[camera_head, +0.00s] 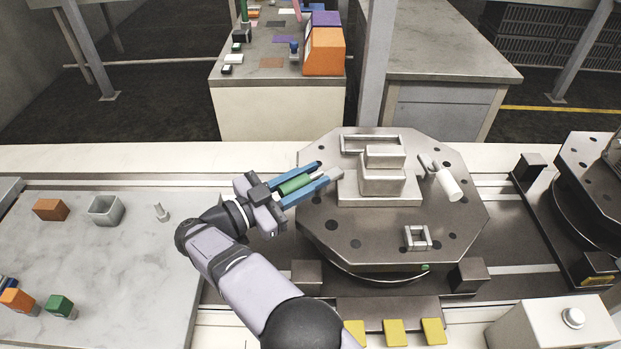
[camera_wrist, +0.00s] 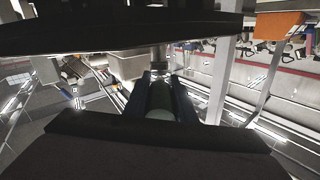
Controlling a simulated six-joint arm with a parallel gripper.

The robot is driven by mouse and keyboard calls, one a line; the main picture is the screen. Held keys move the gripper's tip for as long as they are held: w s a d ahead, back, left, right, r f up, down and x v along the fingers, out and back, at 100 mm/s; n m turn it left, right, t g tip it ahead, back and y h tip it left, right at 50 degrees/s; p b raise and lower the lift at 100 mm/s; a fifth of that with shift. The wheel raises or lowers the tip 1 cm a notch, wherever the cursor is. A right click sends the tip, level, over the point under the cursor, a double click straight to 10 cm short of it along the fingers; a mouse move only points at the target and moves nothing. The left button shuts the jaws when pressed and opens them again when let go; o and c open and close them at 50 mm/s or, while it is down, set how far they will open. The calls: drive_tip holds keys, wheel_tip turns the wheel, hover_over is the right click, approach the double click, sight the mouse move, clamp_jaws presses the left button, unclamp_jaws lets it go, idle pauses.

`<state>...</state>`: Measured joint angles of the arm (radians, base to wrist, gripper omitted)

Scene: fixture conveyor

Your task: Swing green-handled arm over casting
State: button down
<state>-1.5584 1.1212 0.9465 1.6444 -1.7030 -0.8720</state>
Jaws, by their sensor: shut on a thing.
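The green handle (camera_head: 296,184) lies between the blue fingers of my gripper (camera_head: 305,184), at the left edge of the octagonal fixture plate (camera_head: 335,240). My gripper is shut on it. In the wrist view the handle (camera_wrist: 160,100) shows as a dull green cylinder between the fingers (camera_wrist: 160,95). A pale arm end (camera_head: 332,173) shows just past the fingertips, beside the casting; most of the arm is hidden. The grey blocky casting (camera_head: 383,175) stands on the plate, right of my gripper. A white-handled arm (camera_head: 446,182) is on the casting's right side.
A small square bracket (camera_head: 417,237) stands on the front of the plate. Dark blocks (camera_head: 307,275) and yellow pads (camera_head: 395,332) lie in front. A marble board (camera_head: 100,250) at left holds small blocks. A second fixture (camera_head: 595,165) is at far right.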

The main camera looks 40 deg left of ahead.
sight(281, 194)
drive_tip(key=shift+f, duration=0.1)
drive_tip(key=c, duration=1.5)
unclamp_jaws()
drive_tip(key=shift+s, duration=0.1)
drive_tip(key=shift+s+a+b, duration=0.2)
drive_tip(key=shift+s+b, duration=0.1)
drive_tip(key=shift+s, duration=0.9)
drive_tip(key=shift+s+a+b, duration=0.15)
drive_tip(key=shift+s+b, duration=0.15)
drive_tip(key=shift+s, duration=0.85)
drive_tip(key=shift+s+a+b, duration=0.2)
drive_tip(key=shift+s+b, duration=0.1)
drive_tip(key=shift+s, duration=0.9)
